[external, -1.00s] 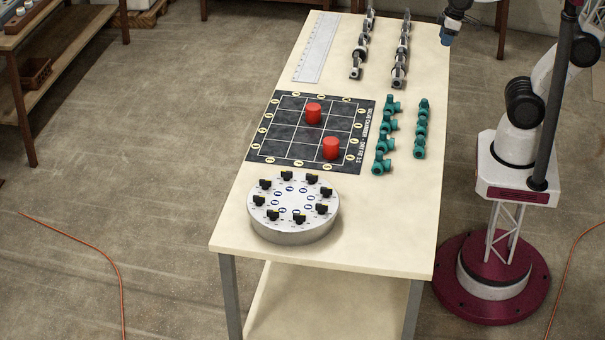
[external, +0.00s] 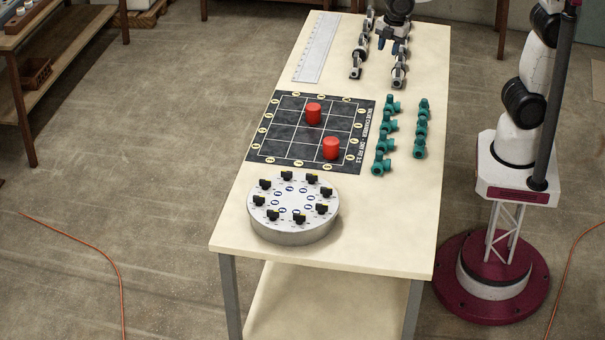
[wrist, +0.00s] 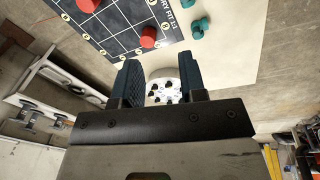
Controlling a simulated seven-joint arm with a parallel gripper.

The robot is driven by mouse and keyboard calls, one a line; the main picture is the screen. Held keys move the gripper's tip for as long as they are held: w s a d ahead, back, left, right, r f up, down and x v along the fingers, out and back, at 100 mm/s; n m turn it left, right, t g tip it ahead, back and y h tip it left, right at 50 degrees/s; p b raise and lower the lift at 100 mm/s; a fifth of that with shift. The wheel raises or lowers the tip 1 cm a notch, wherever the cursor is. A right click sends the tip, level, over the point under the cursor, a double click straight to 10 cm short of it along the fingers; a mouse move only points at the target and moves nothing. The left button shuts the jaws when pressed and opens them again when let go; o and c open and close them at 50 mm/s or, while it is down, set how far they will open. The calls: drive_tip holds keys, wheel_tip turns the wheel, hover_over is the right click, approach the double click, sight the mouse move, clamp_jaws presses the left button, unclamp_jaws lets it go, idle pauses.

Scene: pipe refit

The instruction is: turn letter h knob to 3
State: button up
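A round grey disc (external: 290,232) with a ring of several black knobs (external: 287,176) stands near the front of the table. The knobs have yellow marks and surround blue-white labels; the letters are too small to read, so I cannot tell which knob is h. My gripper (external: 393,46) is over the far end of the table, well away from the disc. In the wrist view my gripper (wrist: 157,82) is open, its two dark fingers apart with nothing held. Part of the disc (wrist: 170,73) shows in the distance between the fingers.
A black grid board (external: 284,135) with two red cylinders (external: 331,148) lies behind the disc. Rows of teal valves (external: 383,145) and grey metal fittings (external: 357,62) stand at right and behind. A ruler (external: 315,47) lies far left. The table's front right is clear.

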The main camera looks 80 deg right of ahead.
drive_tip(key=w+a+f+n, duration=0.3)
drive_tip(key=w+a+n, duration=0.35)
drive_tip(key=a, duration=0.35)
drive_tip(key=n+g, duration=0.2)
drive_tip(key=n, duration=1.3)
hover_over(327, 188)
wheel_tip(327, 188, down, 15)
drive_tip(key=shift+w+f, duration=0.1)
drive_tip(key=shift+f, duration=3.75)
clamp_jaws()
